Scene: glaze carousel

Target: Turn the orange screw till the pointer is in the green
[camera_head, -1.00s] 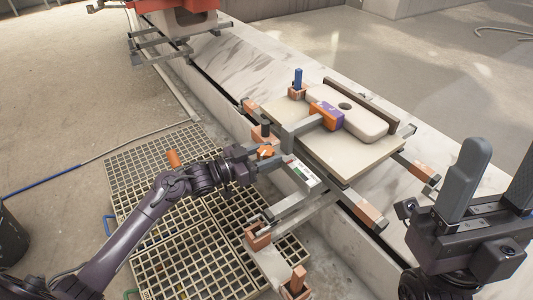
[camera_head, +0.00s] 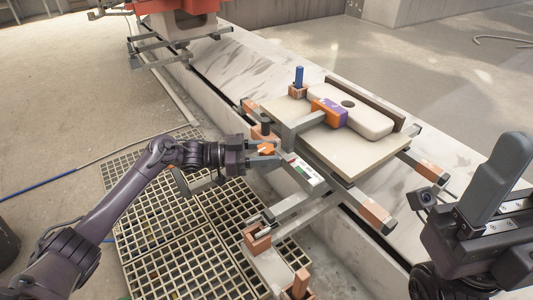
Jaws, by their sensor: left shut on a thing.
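The orange screw (camera_head: 266,149) sits at the near left side of the frame that carries the cream board. My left gripper (camera_head: 264,154) is shut on it, its jaws reaching in from the left. A small white gauge strip (camera_head: 303,172) with a green and a red patch lies on the grey bar just right of the screw. Its pointer is too small to make out. My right gripper (camera_head: 497,195) is in the lower right, apart from the frame, with only part of it in the picture.
A cream board (camera_head: 345,150) bears a pale slab (camera_head: 365,120) with a dark hole, under a purple and orange clamp block (camera_head: 329,112). A blue peg (camera_head: 299,76) stands behind. A floor grating (camera_head: 160,228) lies below my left arm. An orange machine (camera_head: 178,8) is at the back.

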